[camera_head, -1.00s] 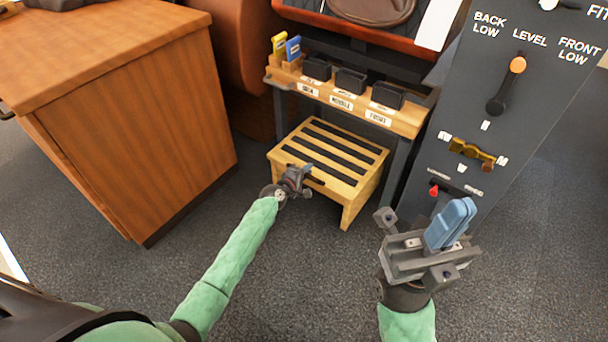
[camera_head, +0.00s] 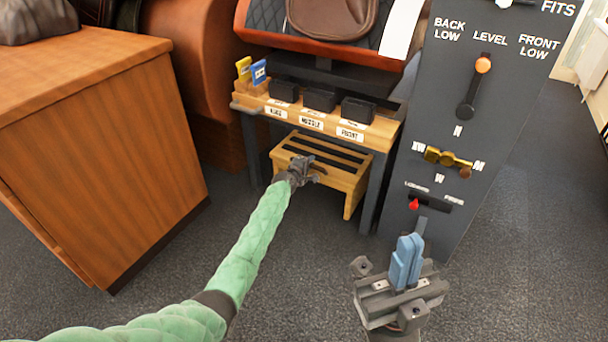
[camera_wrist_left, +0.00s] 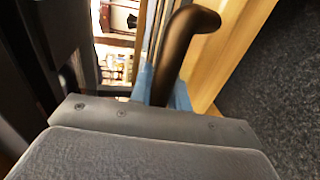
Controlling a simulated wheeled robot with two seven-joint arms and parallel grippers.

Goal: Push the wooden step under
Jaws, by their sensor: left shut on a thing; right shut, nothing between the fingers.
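The wooden step (camera_head: 348,180) is a pale slatted stool with dark strips on top. It stands on the floor, its rear part beneath the wooden shelf (camera_head: 376,133) and its front edge sticking out. My left gripper (camera_head: 304,168) is at the step's front edge, shut on its dark handle. In the left wrist view the curved dark handle (camera_wrist_left: 172,60) runs between the fingers, beside the step's pale wood (camera_wrist_left: 216,62). My right gripper (camera_head: 406,258) is shut and empty, blue fingers together, in front of the grey panel.
The grey panel (camera_head: 470,120) with knobs and a red lever stands right of the shelf. A wooden cabinet (camera_head: 95,170) stands at the left. Black bins (camera_head: 319,99) and yellow and blue tags sit on the shelf. Carpet in front is clear.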

